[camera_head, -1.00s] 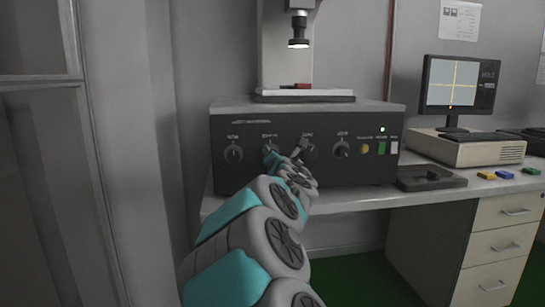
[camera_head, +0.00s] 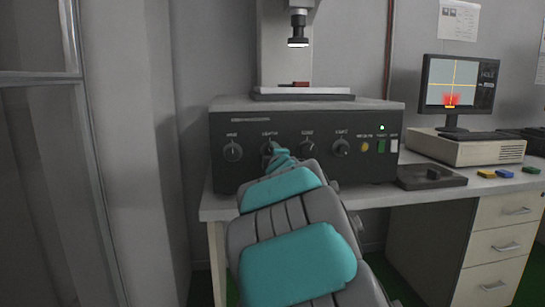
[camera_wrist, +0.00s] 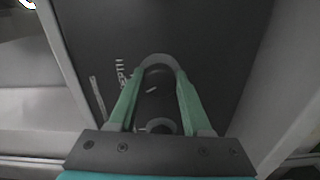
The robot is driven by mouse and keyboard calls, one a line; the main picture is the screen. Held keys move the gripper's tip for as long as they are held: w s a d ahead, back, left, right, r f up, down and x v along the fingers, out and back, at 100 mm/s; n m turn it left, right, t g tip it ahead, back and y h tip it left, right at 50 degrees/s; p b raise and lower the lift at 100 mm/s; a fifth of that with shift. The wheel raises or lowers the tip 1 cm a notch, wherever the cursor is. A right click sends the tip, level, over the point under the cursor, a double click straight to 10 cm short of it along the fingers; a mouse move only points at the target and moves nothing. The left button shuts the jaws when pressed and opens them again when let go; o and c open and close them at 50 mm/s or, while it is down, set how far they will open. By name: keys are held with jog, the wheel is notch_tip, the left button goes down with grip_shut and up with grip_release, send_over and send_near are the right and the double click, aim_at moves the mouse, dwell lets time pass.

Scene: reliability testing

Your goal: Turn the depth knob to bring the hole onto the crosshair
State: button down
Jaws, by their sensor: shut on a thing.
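My gripper (camera_wrist: 161,68) is shut on the depth knob (camera_wrist: 157,92), with a green finger on each side of it. The label "DEPTH" reads beside the knob in the wrist view. In the head view my gripper (camera_head: 271,152) is at the second knob from the left on the dark front panel (camera_head: 220,175), and my arm hides part of it. The monitor (camera_head: 451,82) shows a yellow crosshair on a pale blue-grey field. A red glow with a small yellow mark sits at the bottom of the vertical line, below the crossing. I cannot make out a hole clearly.
Other knobs stand close by: one at the left (camera_head: 233,151), one to the right (camera_head: 307,145) and one further right (camera_head: 341,147). A red piece (camera_head: 300,84) lies on the stage under the lens (camera_head: 298,42).

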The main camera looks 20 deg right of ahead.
jog(key=shift+w+a+f+m+b, duration=0.15)
jog(key=shift+m+b, duration=0.35)
jog(key=shift+m, duration=4.15)
jog(key=shift+s+a+m+b, duration=0.1)
jog(key=shift+m+b, duration=0.4)
jog(key=shift+m, duration=4.1)
jog(key=shift+w+a+f+m+b, duration=0.15)
jog(key=shift+m+b, duration=0.35)
jog(key=shift+m, duration=4.15)
jog(key=shift+s, duration=0.1)
jog(key=shift+c, duration=1.7)
grip_release()
jog(key=shift+r, duration=0.15)
